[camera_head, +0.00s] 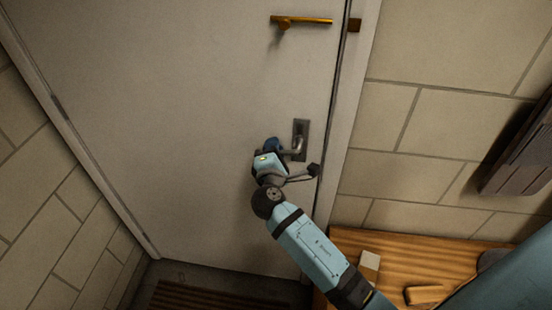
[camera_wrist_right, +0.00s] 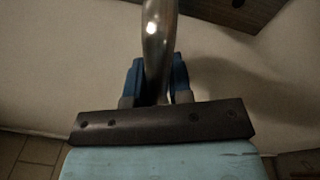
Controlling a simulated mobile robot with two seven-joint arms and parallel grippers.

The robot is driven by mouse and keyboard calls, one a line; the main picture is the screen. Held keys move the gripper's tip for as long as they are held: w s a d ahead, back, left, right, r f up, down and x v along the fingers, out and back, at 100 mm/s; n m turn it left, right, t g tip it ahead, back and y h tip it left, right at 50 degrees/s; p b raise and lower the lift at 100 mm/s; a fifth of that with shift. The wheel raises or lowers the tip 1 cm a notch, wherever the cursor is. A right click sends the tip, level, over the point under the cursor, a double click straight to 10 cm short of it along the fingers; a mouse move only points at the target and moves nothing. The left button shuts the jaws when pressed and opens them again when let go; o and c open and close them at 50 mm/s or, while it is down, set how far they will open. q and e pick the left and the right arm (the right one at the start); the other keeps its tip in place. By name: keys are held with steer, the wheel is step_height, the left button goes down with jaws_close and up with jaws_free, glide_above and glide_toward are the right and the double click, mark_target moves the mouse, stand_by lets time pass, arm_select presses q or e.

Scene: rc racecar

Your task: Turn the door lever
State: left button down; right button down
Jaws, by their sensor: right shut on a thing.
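The door lever is a metal handle (camera_head: 297,151) on a dark plate (camera_head: 301,132) near the right edge of the white door (camera_head: 190,110). My right gripper (camera_head: 274,147) is at the lever, with its arm reaching up from the lower right. In the right wrist view, the lever's metal bar (camera_wrist_right: 159,50) runs down between the two blue fingers of my right gripper (camera_wrist_right: 156,82), which are shut on it. The gripper hides part of the lever in the head view. My left gripper is not in view.
A brass latch (camera_head: 302,20) is higher on the door. A wooden bench (camera_head: 400,245) with small blocks (camera_head: 424,294) stands at the lower right. A dark box-like fixture (camera_head: 520,150) hangs on the right brick wall. A dark slatted mat (camera_head: 205,295) lies below the door.

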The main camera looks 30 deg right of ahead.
steer(key=shift+w+r+m+b, duration=0.1)
steer(key=shift+r+m+b, duration=0.4)
steer(key=shift+r+m, duration=0.15)
steer(key=shift+r+m+b, duration=0.5)
steer(key=shift+m+b, duration=0.1)
steer(key=shift+m, duration=0.35)
steer(key=c, duration=1)
jaws_free()
steer(key=shift+c, duration=0.2)
steer(key=shift+f, duration=0.15)
steer(key=shift+f, duration=0.1)
